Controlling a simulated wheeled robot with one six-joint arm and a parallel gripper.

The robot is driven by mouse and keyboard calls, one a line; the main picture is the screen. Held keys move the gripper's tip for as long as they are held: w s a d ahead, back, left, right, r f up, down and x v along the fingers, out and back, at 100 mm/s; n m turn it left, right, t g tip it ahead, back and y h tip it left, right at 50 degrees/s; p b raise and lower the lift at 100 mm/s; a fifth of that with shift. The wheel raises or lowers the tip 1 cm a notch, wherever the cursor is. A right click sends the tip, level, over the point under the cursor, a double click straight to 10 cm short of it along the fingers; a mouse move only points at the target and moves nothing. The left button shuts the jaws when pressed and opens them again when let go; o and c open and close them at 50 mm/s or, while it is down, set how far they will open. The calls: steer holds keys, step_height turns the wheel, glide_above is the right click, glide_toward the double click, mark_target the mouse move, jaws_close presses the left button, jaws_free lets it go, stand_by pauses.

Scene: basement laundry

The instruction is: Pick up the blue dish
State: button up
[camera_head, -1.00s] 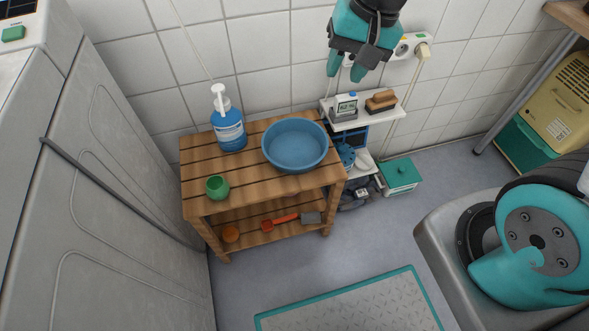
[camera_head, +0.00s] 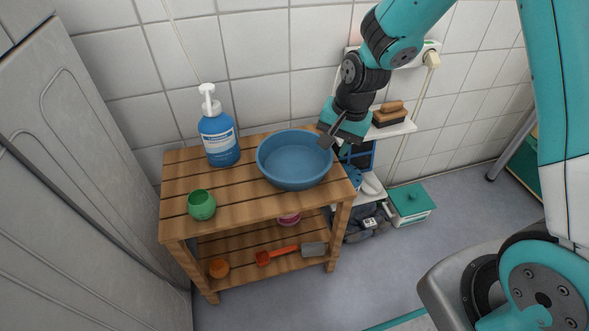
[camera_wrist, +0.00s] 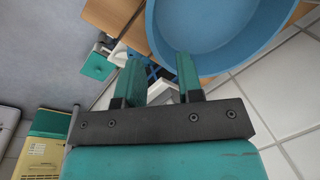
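The blue dish (camera_head: 294,160) is a round, wide, empty bowl. It stands upright on the right part of the slatted wooden table (camera_head: 235,205). My gripper (camera_head: 337,145) is at the dish's right rim in the head view, pointing down. In the wrist view the dish (camera_wrist: 215,30) fills the top right. The two teal fingers of my gripper (camera_wrist: 160,78) are spread with nothing held between them. The right finger overlaps the dish's rim; I cannot tell whether it touches.
A blue pump bottle (camera_head: 218,135) and a green cup (camera_head: 201,205) stand on the table left of the dish. A small white shelf (camera_head: 393,128) with a brush (camera_head: 390,114) is close to my wrist. The tiled wall is behind.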

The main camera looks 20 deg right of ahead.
mark_target(328, 162)
steer(key=f+b, duration=0.1)
steer(key=f, duration=0.1)
steer(key=f+b, duration=0.1)
steer(key=f, duration=0.1)
steer(key=a+f+b, duration=0.1)
steer(key=f, duration=0.1)
steer(key=shift+w+f, duration=0.15)
steer(key=shift+w, duration=0.05)
jaws_close()
